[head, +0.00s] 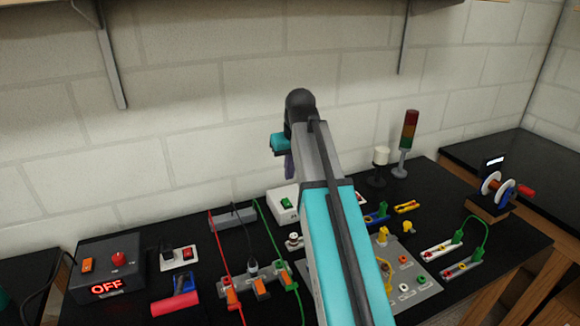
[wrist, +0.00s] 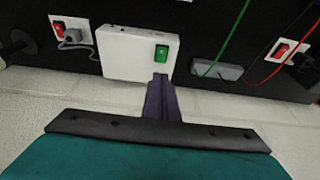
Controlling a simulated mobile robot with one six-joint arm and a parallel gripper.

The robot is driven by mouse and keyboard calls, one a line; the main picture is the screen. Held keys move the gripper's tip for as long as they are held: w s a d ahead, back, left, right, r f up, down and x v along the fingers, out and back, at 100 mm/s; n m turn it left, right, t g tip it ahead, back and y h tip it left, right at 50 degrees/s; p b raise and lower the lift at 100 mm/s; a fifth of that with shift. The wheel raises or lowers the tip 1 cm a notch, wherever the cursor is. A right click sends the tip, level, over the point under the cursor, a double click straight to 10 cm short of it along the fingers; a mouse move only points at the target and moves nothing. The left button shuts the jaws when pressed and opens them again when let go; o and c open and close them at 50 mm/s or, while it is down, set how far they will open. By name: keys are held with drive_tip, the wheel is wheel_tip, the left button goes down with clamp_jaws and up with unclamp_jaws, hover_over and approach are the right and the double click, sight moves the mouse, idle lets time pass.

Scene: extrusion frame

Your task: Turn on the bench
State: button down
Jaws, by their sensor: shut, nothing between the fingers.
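A white box (head: 278,208) with a green rocker switch (head: 287,203) stands on the black bench (head: 205,215) near the wall, partly behind my arm. In the wrist view the white box (wrist: 125,55) and green switch (wrist: 161,53) are clear. My gripper (wrist: 160,80) is shut and empty, its tip just short of the switch in the picture; I cannot tell whether it touches. In the head view my gripper (head: 289,168) points down above the box. A dark power supply (head: 108,268) at left has a red display (head: 107,287) reading OFF.
A white socket plate (head: 178,257) with a red switch is left. A grey board (head: 415,285) with parts lies right of my arm. A stack light (head: 407,145) and white lamp (head: 380,158) stand at the back; a hand crank device (head: 497,192) is far right.

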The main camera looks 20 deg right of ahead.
sight(287, 203)
drive_tip(key=shift+p+x, duration=1.55)
drive_tip(key=shift+x, duration=3.95)
drive_tip(key=shift+w, duration=0.15)
drive_tip(key=shift+f+g, duration=0.2)
drive_tip(key=shift+g, duration=0.1)
drive_tip(key=shift+s, duration=0.2)
drive_tip(key=shift+s+p, duration=0.4)
drive_tip(key=shift+s, duration=0.25)
drive_tip(key=shift+r, duration=0.15)
